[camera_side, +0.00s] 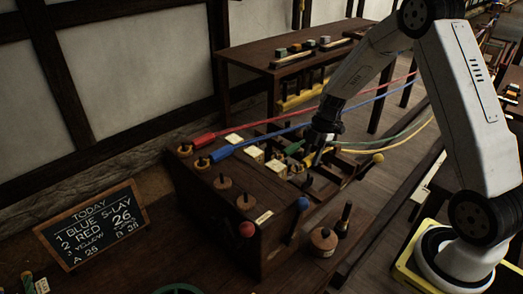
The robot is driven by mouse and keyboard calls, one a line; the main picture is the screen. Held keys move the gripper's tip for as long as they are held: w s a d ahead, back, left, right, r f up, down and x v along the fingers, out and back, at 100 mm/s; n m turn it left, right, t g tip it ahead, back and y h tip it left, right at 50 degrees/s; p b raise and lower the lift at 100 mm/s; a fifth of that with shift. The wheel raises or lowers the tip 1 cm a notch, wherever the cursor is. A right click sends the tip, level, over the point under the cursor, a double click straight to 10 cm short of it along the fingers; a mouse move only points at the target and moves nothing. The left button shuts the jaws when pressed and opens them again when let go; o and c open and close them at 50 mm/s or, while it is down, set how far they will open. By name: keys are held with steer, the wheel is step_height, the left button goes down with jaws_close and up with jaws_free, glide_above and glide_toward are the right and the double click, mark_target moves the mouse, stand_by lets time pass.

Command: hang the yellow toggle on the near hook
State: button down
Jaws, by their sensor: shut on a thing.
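My gripper (319,158) is low over the right part of the dark wooden bench (215,205), fingers pointing down. It is shut on what seems to be the yellow toggle, whose body is mostly hidden by the fingers. A yellow rope (411,137) runs from there to the upper right.
A red toggle (203,139) and a blue toggle (221,153) lie at the back left, their ropes stretching right. A green toggle (294,148) is just left of my gripper. Pale blocks (254,153), a red knob (246,229) and a blue-topped lever (302,204) are nearby.

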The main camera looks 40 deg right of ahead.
steer(key=shift+c, duration=1.5)
jaws_free()
steer(key=shift+r, duration=0.1)
steer(key=shift+r, duration=3.9)
steer(key=shift+a, duration=0.1)
steer(key=shift+s+a+f+m+h, duration=0.1)
steer(key=shift+s+a+m+h, duration=0.2)
steer(key=shift+s+a+m, duration=0.5)
steer(key=s+a+f+m+t+h, duration=0.1)
steer(key=s+a+m+t+h, duration=0.1)
steer(key=s+a+m, duration=0.8)
steer(key=s+m+h, duration=0.1)
steer(key=m, duration=0.5)
steer(key=shift+s+f+t+h, duration=0.15)
steer(key=shift+f+t+h, duration=0.15)
steer(key=shift+f+h, duration=0.1)
